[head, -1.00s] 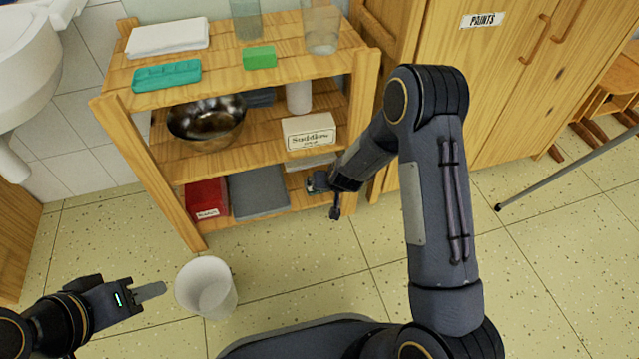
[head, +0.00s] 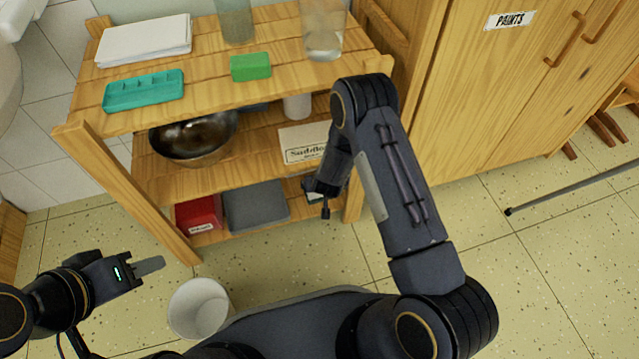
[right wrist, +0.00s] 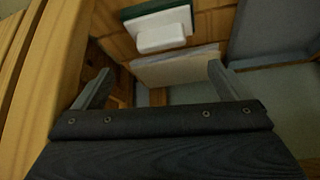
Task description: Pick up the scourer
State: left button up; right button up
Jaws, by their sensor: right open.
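My right gripper (right wrist: 158,88) is open, with nothing between its fingers. In the head view it is at the lower right of the wooden shelf unit, partly hidden by my right arm. In the right wrist view, a dark green pad with a pale edge (right wrist: 150,22) lies ahead of the fingers, with a white block (right wrist: 161,38) against it. A bright green block (head: 251,67) lies on the top shelf, away from both grippers. I cannot tell for sure which green thing is the scourer. My left gripper (head: 150,266) is low at the left, apart from the shelf; its jaw opening does not show clearly.
The shelf unit (head: 95,160) holds a teal tray (head: 144,91), glass jars, a metal bowl (head: 193,138), a labelled box (head: 303,143), a red box (head: 198,214) and a grey bin (head: 256,204). A white bucket (head: 200,307) stands by my base.

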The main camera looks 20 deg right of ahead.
aim_at(312, 198)
jog(key=b+x, duration=0.1)
jog(key=x, duration=0.1)
jog(key=b+x, duration=0.1)
jog(key=x, duration=0.2)
jog(key=b+x, duration=0.2)
jog(key=shift+s+a+f, duration=0.1)
jog(key=shift+s+f, duration=0.05)
jog(key=shift+f, duration=0.4)
jog(key=c, duration=1.4)
